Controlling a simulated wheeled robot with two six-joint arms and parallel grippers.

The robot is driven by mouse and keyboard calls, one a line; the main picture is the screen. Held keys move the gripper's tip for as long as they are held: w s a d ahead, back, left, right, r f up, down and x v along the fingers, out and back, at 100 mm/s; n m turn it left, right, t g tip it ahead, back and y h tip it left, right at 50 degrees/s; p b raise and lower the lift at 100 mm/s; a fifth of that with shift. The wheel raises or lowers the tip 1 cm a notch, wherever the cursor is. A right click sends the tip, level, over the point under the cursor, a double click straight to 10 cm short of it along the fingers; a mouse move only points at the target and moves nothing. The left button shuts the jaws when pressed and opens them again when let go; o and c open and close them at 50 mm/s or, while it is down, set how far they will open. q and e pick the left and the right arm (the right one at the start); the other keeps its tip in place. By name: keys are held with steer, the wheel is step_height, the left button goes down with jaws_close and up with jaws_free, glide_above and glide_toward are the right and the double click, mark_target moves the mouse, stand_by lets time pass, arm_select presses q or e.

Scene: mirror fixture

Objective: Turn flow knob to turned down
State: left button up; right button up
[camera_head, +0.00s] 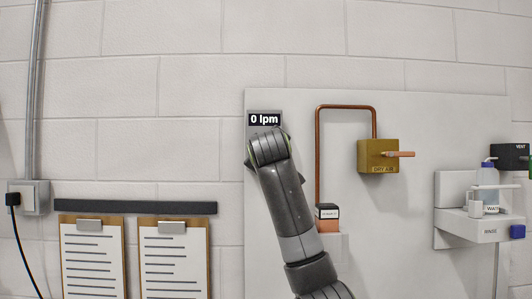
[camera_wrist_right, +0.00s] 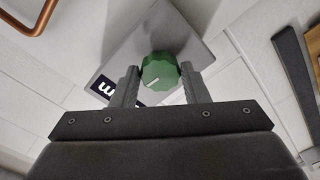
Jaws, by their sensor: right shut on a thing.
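The flow knob (camera_wrist_right: 159,71) is green and ribbed with a white pointer line, and it sits on a grey plate (camera_wrist_right: 155,30) in the right wrist view. My right gripper (camera_wrist_right: 160,80) has one finger on each side of the knob and is shut on it. In the head view my right arm covers the knob and the gripper. The display (camera_head: 264,120) above the arm reads "0 lpm"; part of it also shows beside the left finger in the wrist view (camera_wrist_right: 104,90). My left gripper is in neither view.
A copper pipe (camera_head: 317,150) runs up beside my arm to a brass "DRY AIR" valve (camera_head: 372,160) with a lever. Two clipboards (camera_head: 92,262) hang at the lower left.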

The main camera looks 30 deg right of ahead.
steer(key=o, duration=1)
steer(key=shift+a, duration=0.1)
steer(key=b+v, duration=1)
steer(key=v, duration=0.7)
steer(key=shift+s+a, duration=0.1)
steer(key=shift+s, duration=0.15)
steer(key=shift+w, duration=0.1)
